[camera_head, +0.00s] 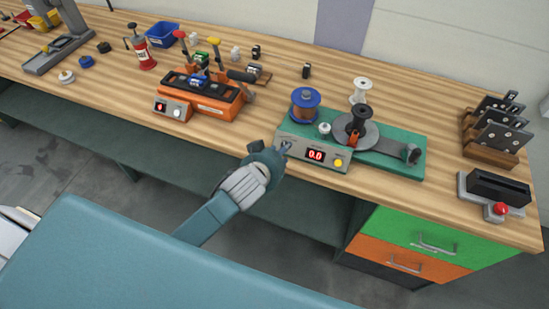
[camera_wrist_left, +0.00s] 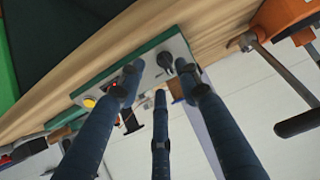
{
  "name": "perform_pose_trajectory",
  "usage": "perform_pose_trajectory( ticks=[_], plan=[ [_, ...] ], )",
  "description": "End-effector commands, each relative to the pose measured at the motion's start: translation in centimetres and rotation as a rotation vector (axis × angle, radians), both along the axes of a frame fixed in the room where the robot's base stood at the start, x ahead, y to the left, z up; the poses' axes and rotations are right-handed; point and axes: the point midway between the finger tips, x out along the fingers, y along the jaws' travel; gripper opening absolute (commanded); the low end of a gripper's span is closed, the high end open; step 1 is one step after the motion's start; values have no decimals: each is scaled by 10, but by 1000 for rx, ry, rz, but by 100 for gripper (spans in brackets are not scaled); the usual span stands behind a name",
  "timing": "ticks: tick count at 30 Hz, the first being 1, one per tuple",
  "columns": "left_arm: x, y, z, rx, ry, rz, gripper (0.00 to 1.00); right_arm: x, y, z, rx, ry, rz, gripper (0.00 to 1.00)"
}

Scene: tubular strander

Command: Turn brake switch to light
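The winding station (camera_head: 400,140) is a green base with a grey front panel (camera_head: 300,155). The panel has a red display reading 0.0 (camera_head: 316,155) and a yellow button (camera_head: 338,163). My left gripper (camera_head: 282,149) is at the panel's left end and hides the area behind it. In the left wrist view, a dark round knob (camera_wrist_left: 165,60), likely the brake switch, sits on the panel beyond my left gripper (camera_wrist_left: 160,82). The fingers are spread, with the knob seen between the tips. Contact cannot be told. The knob's setting is unclear.
A blue-flanged copper spool (camera_head: 305,104) and a black spool on a round plate (camera_head: 358,130) stand on the station. An orange fixture (camera_head: 208,98) is to the left. A black slotted holder with a red button (camera_head: 498,190) is to the right.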

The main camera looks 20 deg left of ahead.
Motion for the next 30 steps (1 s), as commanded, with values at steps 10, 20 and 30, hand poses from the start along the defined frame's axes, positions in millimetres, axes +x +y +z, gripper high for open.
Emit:
perform_pose_trajectory(
  ticks=[10,20,30],
  plan=[
    [-53,0,36,-1,2,-2,34,0,1,0,1,0,-1,40],
    [-63,1,44,0,2,-1,34,0,1,0,1,0,-1,40],
    [-63,1,44,0,2,-1,34,0,1,0,1,0,-1,40]
  ],
)
